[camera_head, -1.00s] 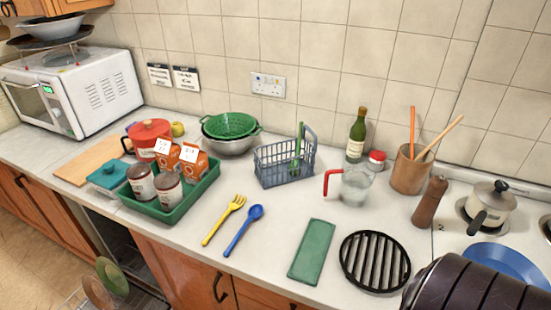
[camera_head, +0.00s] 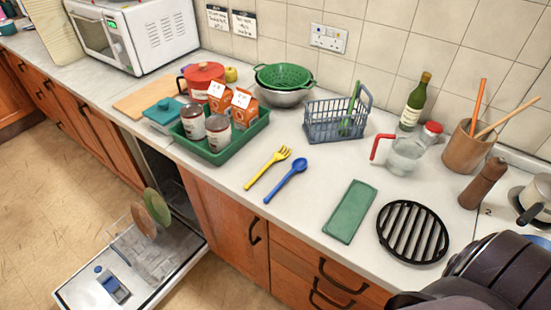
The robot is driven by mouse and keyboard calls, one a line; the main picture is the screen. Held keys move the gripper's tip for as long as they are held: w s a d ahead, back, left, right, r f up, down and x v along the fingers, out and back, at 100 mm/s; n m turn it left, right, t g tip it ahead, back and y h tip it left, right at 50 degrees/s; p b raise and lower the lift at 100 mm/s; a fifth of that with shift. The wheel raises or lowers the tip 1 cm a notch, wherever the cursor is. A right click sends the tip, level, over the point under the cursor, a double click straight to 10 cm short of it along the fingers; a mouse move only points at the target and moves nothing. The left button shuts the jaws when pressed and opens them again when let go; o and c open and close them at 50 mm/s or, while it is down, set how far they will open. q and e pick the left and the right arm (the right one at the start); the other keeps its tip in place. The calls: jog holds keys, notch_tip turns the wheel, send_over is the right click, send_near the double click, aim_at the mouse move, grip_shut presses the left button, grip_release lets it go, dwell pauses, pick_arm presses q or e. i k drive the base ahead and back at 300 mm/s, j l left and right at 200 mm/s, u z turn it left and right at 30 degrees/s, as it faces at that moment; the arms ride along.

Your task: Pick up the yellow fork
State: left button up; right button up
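The yellow fork (camera_head: 267,168) lies flat on the white countertop, tines toward the back right and handle toward the front edge. A blue spoon (camera_head: 286,180) lies just to its right, roughly parallel and apart from it. My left gripper is not in view. A dark ribbed part of my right arm (camera_head: 500,270) fills the lower right corner; its gripper fingers do not show.
A green tray (camera_head: 238,147) with cans and cartons stands left of the fork. A wire basket (camera_head: 335,122) stands behind it. A green cloth (camera_head: 350,211) and black trivet (camera_head: 413,232) lie to the right. Below the counter, a dishwasher door (camera_head: 165,275) hangs open.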

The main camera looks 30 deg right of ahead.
aim_at(277, 156)
jog(key=i+j+z, duration=0.15)
jog(key=z, duration=0.35)
jog(key=i+j+z, duration=0.1)
jog(key=j+z, duration=0.7)
jog(key=z, duration=0.2)
jog(key=i+j, duration=0.05)
